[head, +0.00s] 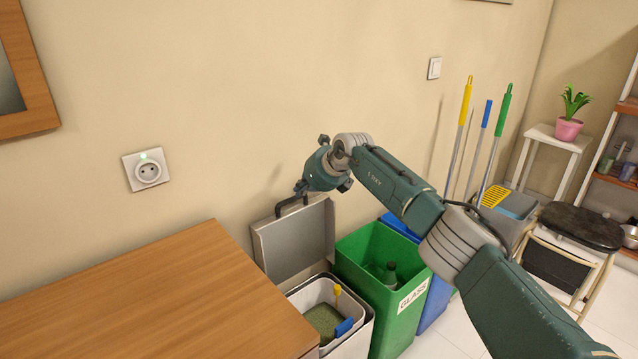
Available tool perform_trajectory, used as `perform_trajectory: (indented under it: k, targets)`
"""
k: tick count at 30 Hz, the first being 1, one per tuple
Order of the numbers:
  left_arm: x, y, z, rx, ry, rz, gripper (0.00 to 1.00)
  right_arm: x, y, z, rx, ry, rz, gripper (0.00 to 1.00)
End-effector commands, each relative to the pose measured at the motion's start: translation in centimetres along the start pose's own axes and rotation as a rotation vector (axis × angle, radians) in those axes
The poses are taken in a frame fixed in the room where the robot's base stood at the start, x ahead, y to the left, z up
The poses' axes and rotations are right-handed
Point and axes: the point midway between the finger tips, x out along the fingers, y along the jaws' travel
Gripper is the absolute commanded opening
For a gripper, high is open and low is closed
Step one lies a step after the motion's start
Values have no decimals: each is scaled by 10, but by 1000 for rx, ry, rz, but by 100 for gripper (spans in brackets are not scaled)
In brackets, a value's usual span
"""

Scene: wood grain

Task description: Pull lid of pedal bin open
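The pedal bin (365,343) stands at the bottom centre, between the wooden table and a green bin. Its grey lid (295,243) is raised and stands nearly upright at the back, near the wall. A black handle (291,204) is on the lid's upper edge. The bin's open inside shows greenish-brown contents, a yellow item and a blue item. My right gripper (323,187) is just above and right of the handle; its dark fingertips appear spread apart with nothing between them. I cannot tell whether one finger touches the handle. My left gripper is not in view.
A wooden table (160,300) fills the lower left, close to the bin. A green glass bin (375,255) with a bottle and a blue bin (432,305) stand to the right. Broom handles, a bucket (510,212) and a black-topped stool (580,226) are farther right.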

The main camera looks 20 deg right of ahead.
Motion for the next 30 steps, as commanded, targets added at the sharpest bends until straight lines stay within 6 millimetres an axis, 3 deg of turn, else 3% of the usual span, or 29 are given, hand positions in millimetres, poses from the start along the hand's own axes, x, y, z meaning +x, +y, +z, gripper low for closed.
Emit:
perform_trajectory:
  k: [18,30]
  targets:
    - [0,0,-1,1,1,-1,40,-88,1,-2,0,3,0,0]
    - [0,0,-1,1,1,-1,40,-95,1,-2,0,4,0,0]
